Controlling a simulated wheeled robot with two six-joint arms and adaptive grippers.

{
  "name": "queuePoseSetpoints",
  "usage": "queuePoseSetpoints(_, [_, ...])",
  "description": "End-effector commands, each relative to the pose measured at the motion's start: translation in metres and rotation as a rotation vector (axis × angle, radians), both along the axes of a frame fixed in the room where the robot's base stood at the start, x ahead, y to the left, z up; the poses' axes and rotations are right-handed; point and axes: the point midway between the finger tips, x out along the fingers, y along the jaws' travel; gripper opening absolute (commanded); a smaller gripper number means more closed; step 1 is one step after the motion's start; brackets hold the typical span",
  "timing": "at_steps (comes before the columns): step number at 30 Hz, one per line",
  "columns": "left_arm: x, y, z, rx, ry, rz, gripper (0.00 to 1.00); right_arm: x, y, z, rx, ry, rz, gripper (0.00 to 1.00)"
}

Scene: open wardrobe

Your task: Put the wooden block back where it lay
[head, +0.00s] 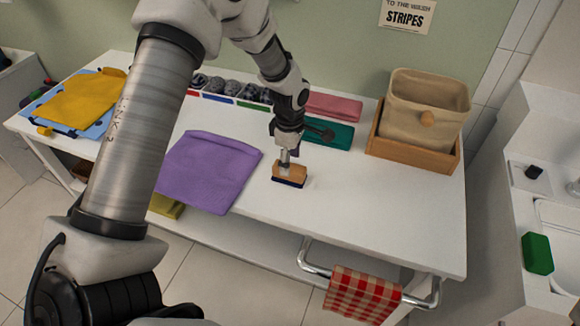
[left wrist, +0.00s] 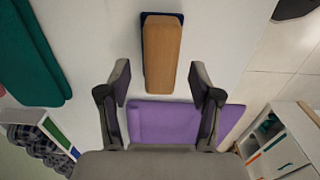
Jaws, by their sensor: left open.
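The wooden block (head: 290,173) is tan with a dark blue underside. It lies on the white table (head: 370,215), to the right of the folded purple cloth (head: 208,170). My left gripper (head: 286,160) is right over the block, pointing down. In the left wrist view the gripper (left wrist: 160,80) is open, with a finger on each side of the near end of the wooden block (left wrist: 162,52). A gap shows on both sides, and the fingers do not grip it. My right gripper is not in view.
A wooden tray with a beige fabric bin (head: 425,100) stands at the back right. Folded teal (head: 330,135) and red cloths (head: 333,106) and a sectioned box (head: 225,92) lie behind. A checked towel (head: 362,295) hangs on the front rail. The table's front right is clear.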

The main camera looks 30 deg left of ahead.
Motion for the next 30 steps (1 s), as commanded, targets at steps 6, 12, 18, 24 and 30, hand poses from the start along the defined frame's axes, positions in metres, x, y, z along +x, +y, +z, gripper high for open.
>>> queuePoseSetpoints(6, [0.001, 0.000, 0.057, 0.000, -0.005, -0.001, 0.64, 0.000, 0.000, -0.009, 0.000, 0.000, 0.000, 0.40])
queuePoseSetpoints(12, [0.001, 0.000, 0.089, -0.001, -0.002, 0.000, 0.64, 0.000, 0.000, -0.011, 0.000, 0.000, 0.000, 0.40])
queuePoseSetpoints(18, [0.000, 0.000, 0.092, 0.000, 0.000, 0.000, 0.64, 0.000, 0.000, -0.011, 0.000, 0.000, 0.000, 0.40])
queuePoseSetpoints(24, [0.000, 0.000, 0.092, 0.000, 0.000, 0.000, 0.64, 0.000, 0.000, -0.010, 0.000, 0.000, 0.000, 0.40])
queuePoseSetpoints(30, [0.000, 0.000, 0.092, 0.000, -0.001, -0.035, 0.64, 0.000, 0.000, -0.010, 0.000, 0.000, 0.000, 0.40])
